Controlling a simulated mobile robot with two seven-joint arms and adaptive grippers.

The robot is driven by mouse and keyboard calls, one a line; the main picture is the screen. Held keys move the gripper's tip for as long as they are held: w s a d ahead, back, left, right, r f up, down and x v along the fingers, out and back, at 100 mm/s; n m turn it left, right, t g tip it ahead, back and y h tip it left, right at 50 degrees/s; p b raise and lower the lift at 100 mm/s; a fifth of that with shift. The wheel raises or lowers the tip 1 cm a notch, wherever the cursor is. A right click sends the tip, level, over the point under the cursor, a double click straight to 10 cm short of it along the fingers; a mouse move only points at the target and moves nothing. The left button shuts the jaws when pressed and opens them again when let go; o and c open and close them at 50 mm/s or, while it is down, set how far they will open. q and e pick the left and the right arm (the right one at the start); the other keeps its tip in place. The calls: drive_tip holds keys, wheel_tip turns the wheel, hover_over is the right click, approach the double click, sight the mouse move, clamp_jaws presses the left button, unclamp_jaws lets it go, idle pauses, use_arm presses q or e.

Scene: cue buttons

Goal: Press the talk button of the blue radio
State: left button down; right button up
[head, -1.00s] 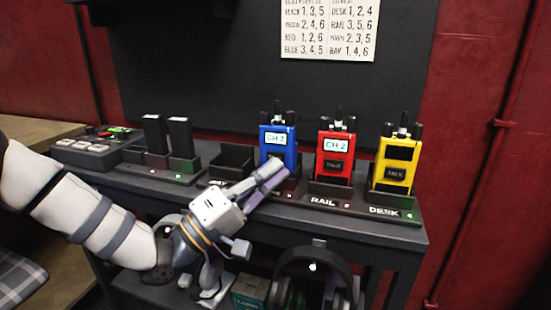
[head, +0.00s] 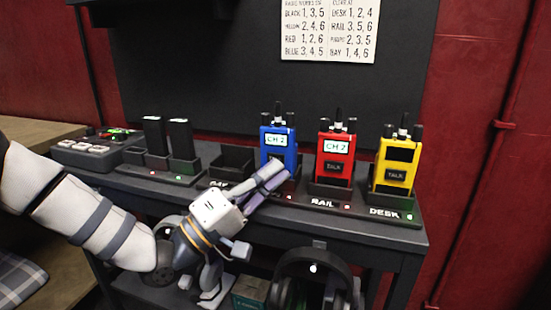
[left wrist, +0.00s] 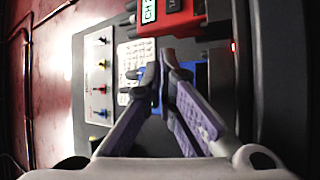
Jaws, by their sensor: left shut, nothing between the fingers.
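The blue radio (head: 277,143) stands upright in a dark dock on the bench, its lit screen reading CH 2. My left gripper (head: 278,174) is shut and empty, its fingertips in front of the radio's lower face. The fingers cover much of the talk button area; I cannot tell whether they touch it. In the left wrist view the fingertips (left wrist: 166,62) are close together, with a strip of blue (left wrist: 194,72) beside them. My right gripper is not in view.
The red radio (head: 334,150), also reading CH 2, stands to the right in the RAIL dock. The yellow radio (head: 397,160) stands in the DESK dock. An empty dock (head: 233,160) and a control box (head: 90,150) are left. Headphones (head: 313,268) hang below the bench top.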

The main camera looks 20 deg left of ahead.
use_arm(q)
drive_tip(key=shift+w, duration=0.1)
drive_tip(key=shift+w, duration=0.3)
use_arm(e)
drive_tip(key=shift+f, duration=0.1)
use_arm(q)
drive_tip(key=shift+w, duration=0.1)
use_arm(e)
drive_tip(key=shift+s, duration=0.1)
use_arm(q)
drive_tip(key=shift+w+a, duration=0.1)
drive_tip(key=shift+w, duration=0.2)
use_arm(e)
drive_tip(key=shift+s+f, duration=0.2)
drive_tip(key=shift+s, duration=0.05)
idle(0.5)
use_arm(q)
drive_tip(key=shift+f+b, duration=0.1)
drive_tip(key=shift+b, duration=0.2)
idle(1.0)
drive_tip(key=shift+s+f, duration=0.25)
drive_tip(key=shift+s, duration=0.05)
drive_tip(key=shift+s+f, duration=0.15)
drive_tip(key=shift+s, duration=0.15)
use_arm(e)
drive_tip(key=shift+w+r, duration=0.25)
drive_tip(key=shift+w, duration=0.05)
